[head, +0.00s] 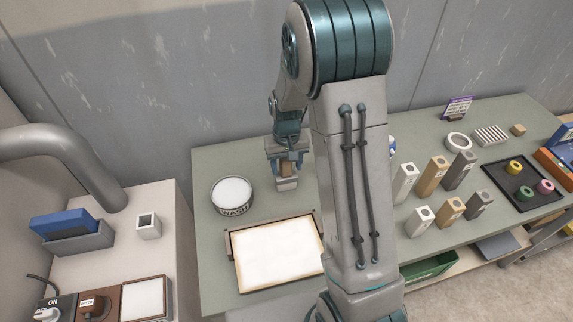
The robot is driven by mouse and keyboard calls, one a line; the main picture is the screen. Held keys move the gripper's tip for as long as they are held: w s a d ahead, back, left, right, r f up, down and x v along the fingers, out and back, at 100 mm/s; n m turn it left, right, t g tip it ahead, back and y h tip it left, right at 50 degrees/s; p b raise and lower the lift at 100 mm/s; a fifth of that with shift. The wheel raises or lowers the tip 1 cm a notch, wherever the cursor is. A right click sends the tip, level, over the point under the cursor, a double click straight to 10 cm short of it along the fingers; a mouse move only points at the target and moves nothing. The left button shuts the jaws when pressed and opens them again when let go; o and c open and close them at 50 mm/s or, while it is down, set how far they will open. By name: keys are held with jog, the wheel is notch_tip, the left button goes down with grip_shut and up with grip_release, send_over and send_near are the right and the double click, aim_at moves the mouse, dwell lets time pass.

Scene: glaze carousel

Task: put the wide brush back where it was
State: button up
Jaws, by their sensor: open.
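My gripper (287,181) hangs low over the back of the green-grey table, to the right of the white WASH bowl (232,192). Its jaws are open. A small brown-orange patch shows at the gripper, partly hidden by it; I cannot tell whether it is the wide brush. No brush can be clearly made out elsewhere. Several upright blocks with holes in their tops, white (405,183), tan (432,176) and grey (459,171), stand right of my arm in two rows. My arm hides the middle of the table.
A framed white board (279,254) lies at the table's front. A black tray (522,186) with coloured rings, a white ring (459,142) and a purple sign (458,107) are on the right. A side counter at left holds a blue-topped box (66,224) and a small white square holder (148,227).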

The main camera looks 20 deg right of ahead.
notch_tip(320, 180, up, 11)
jog(key=shift+r+b, duration=0.2)
jog(key=shift+b, duration=0.35)
jog(key=s+r+t, duration=0.1)
jog(key=s+r, duration=0.2)
jog(key=s, duration=0.7)
jog(key=s+r+t, duration=0.2)
jog(key=s+r, duration=0.1)
jog(key=s, duration=0.8)
jog(key=shift+t, duration=0.3)
